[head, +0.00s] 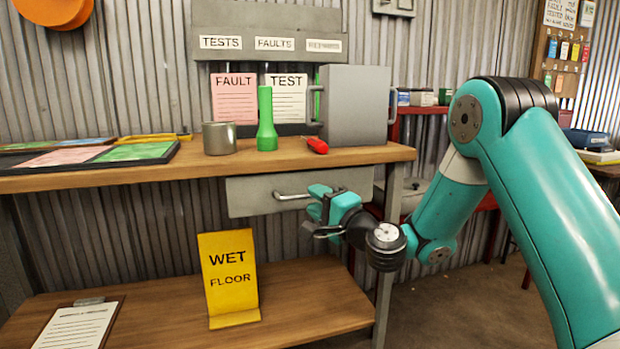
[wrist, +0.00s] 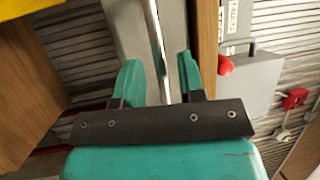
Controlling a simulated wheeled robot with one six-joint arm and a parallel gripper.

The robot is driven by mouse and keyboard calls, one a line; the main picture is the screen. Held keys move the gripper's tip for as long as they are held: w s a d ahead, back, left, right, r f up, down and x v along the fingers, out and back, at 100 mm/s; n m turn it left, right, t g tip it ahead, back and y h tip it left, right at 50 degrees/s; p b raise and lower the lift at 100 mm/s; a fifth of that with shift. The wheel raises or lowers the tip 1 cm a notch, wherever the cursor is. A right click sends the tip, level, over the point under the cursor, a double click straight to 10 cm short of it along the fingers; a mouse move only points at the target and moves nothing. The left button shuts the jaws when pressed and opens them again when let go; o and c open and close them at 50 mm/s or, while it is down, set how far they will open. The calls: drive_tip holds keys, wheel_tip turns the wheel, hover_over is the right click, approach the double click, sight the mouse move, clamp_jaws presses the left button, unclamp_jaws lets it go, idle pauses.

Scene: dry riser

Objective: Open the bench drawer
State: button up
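The bench drawer (head: 247,194) has a grey front under the wooden bench top, and I see no open gap around it. Its metal bar handle (head: 291,196) runs across the front; the right part is hidden behind my gripper (head: 319,203). In the wrist view, the two teal fingers of my gripper (wrist: 159,72) stand apart, with the handle bar (wrist: 158,38) running between them. Gaps show between the bar and the fingers, so nothing is clamped. The grey drawer front (wrist: 132,30) lies just beyond the fingertips.
A yellow wet floor sign (head: 229,277) stands on the lower shelf (head: 296,290). A clipboard (head: 78,325) lies beside it.

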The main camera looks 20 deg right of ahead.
drive_tip(key=shift+p+x, duration=0.4)
drive_tip(key=shift+x, duration=0.9)
